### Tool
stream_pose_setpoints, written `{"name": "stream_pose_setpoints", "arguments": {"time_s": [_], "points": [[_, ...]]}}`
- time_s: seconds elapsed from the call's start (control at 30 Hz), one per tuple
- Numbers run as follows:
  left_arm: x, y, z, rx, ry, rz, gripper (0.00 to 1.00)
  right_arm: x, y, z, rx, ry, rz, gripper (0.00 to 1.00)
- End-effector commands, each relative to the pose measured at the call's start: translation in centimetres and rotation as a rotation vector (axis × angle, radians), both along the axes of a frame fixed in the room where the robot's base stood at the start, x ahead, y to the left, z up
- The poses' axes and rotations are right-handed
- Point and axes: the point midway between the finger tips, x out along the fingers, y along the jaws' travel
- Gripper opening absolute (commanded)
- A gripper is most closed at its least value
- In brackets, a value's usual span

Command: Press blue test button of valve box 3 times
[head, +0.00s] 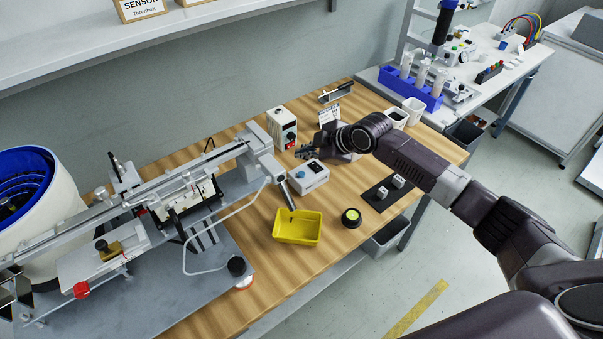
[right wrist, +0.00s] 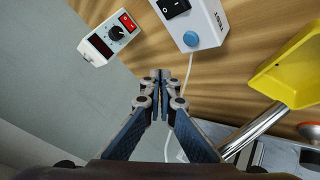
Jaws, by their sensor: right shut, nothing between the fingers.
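The valve box is a small white box (head: 309,178) on the wooden table in the head view. My left gripper is not in view.
A control box (head: 282,129) with a red switch and dial stands behind the valve box. A yellow bin (head: 298,227) and a black round item with a yellow top (head: 351,217) lie nearer the front. A metal rail feeder (head: 190,183) fills the left side.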

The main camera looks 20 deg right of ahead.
Motion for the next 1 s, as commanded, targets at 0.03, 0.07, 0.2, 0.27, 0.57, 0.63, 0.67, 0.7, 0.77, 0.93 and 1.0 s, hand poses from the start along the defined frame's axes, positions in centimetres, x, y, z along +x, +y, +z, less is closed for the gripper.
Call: {"name": "stream_pose_setpoints", "arguments": {"time_s": [0.03, 0.07, 0.2, 0.27, 0.57, 0.63, 0.67, 0.7, 0.77, 0.93, 1.0], "points": [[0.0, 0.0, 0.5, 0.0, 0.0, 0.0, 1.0, 0.1, 0.2, 0.5, 0.018, 0.007, -0.018, 0.0], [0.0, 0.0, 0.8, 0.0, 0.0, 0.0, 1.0, 0.2, 0.4, 0.8, 0.036, 0.014, -0.036, 0.0], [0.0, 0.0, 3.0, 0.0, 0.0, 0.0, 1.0, 0.8, 1.0, 2.7, 0.175, 0.075, -0.186, 0.0], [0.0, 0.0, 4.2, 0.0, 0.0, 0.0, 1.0, 1.2, 1.3, 3.6, 0.261, 0.114, -0.279, 0.0], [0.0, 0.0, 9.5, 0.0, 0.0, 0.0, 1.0, 1.4, 0.9, 5.3, 0.708, 0.362, -0.801, 0.0], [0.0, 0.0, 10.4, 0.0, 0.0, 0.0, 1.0, 1.1, 0.6, 5.1, 0.793, 0.414, -0.908, 0.0], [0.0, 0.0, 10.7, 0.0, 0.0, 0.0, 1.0, 0.9, 0.5, 5.0, 0.826, 0.435, -0.949, 0.0], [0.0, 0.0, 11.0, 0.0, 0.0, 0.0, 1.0, 0.7, 0.4, 4.8, 0.862, 0.459, -0.999, 0.0], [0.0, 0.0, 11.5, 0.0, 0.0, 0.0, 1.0, 0.5, 0.3, 4.5, 0.91, 0.49, -1.061, 0.0], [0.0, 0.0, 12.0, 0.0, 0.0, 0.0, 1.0, 0.0, -0.1, 3.9, 0.981, 0.537, -1.161, 0.0], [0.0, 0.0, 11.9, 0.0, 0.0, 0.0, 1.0, 0.0, -0.2, 3.7, 0.99, 0.542, -1.174, 0.0]]}}
